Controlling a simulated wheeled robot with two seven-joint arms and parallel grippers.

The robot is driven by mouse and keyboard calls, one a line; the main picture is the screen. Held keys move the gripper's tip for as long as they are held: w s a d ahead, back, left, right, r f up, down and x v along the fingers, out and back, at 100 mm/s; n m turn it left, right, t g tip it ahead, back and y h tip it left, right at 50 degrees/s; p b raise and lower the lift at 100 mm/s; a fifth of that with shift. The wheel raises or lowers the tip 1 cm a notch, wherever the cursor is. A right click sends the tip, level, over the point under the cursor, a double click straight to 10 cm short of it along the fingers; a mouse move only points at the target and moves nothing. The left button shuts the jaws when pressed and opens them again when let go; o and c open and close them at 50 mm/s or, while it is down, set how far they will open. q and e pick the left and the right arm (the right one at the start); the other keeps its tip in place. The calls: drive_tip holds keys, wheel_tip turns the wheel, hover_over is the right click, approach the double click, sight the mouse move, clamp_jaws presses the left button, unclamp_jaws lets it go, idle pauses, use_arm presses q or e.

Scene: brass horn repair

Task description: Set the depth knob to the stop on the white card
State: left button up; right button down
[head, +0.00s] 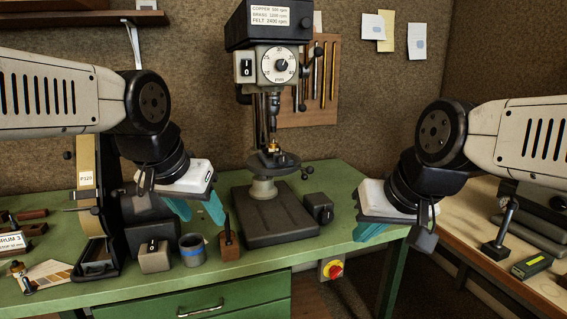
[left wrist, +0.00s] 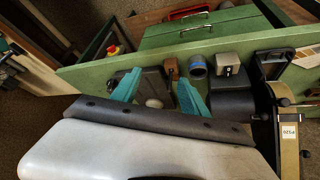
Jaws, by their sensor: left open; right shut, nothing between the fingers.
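The drill press (head: 268,140) stands at the back of the green bench. On its head is a round white depth dial marked in mm, with the small dark depth knob (head: 281,65) at its centre; its exact setting is too small to read. Two white cards, one nearer (head: 373,27) and one further right (head: 417,41), hang on the wall with marks I cannot read. My left gripper (head: 198,208) is open and empty over the bench, left of and below the dial; its spread teal fingers show in the left wrist view (left wrist: 158,80). My right gripper (head: 368,234) is shut and empty near the bench's right end.
A yellow card (head: 387,31) hangs between the white ones. A grey cup (head: 192,249), switch box (head: 154,256) and wooden block (head: 229,245) stand along the front of the bench. A belt sander (head: 90,200) stands left. A red stop button (head: 335,270) is on the bench front.

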use_arm(q)
drive_tip(key=shift+s+d+f+n+t+h, duration=0.25)
drive_tip(key=shift+s+f+n, duration=0.2)
drive_tip(key=shift+s, duration=0.3)
drive_tip(key=shift+s+d+f+n+t+h, duration=0.15)
drive_tip(key=shift+s+d+f+n, duration=0.2)
drive_tip(key=shift+s+f, duration=0.3)
drive_tip(key=shift+s+a+r, duration=0.1)
idle(1.2)
